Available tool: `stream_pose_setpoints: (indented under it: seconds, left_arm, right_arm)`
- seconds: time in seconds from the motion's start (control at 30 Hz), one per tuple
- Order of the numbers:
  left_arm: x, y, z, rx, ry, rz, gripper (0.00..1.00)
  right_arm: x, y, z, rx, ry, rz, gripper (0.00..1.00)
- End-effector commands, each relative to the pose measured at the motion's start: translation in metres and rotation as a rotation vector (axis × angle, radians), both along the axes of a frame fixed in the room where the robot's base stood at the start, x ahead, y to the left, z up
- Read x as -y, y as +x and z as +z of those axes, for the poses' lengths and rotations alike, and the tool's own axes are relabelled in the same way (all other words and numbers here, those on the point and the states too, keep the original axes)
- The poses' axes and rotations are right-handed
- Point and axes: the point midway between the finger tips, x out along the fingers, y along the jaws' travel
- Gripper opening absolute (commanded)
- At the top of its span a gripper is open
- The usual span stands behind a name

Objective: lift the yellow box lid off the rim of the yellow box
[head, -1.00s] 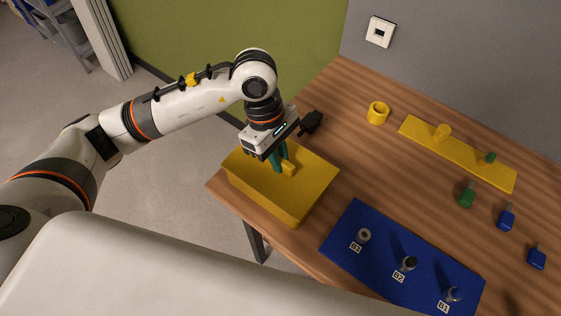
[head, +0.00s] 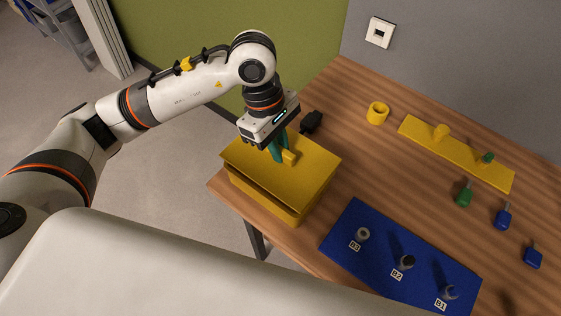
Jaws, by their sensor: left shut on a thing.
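The yellow box (head: 262,199) stands at the left end of the wooden table. The yellow box lid (head: 304,174) is above it, slightly raised, with a dark gap showing along the near side between lid and rim. My left gripper (head: 281,156) points down from above and is shut on the lid's raised handle, its green fingers on either side. The far side of the rim is hidden under the lid. My right gripper is not in view.
A blue mat (head: 345,226) with several labelled holders lies right of the box. A yellow ring-shaped cup (head: 377,113) and a yellow rack (head: 465,165) stand farther back. Green (head: 463,196) and blue (head: 502,219) small blocks sit at right. A black object (head: 311,121) lies behind the box.

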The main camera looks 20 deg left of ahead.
Motion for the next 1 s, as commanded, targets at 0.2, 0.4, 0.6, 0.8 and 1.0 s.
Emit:
stream_pose_setpoints:
  seconds: [0.2, 0.4, 0.6, 0.8, 1.0]
  left_arm:
    - [0.000, 0.000, 0.004, 0.002, -0.001, 0.000, 0.00]
    - [0.000, 0.001, 0.022, 0.003, 0.000, 0.000, 0.00]
    - [0.000, 0.001, 0.042, 0.004, -0.001, 0.000, 0.00]
    - [0.000, 0.000, 0.051, 0.002, -0.001, 0.000, 0.00]
    - [0.000, 0.000, 0.050, 0.001, 0.000, -0.001, 0.00]
  right_arm:
    - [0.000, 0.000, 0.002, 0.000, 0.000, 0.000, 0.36]
    - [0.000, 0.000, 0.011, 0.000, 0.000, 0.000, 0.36]
    - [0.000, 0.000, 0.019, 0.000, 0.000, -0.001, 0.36]
    - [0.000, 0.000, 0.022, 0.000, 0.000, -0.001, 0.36]
    - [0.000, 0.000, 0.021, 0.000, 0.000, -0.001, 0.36]
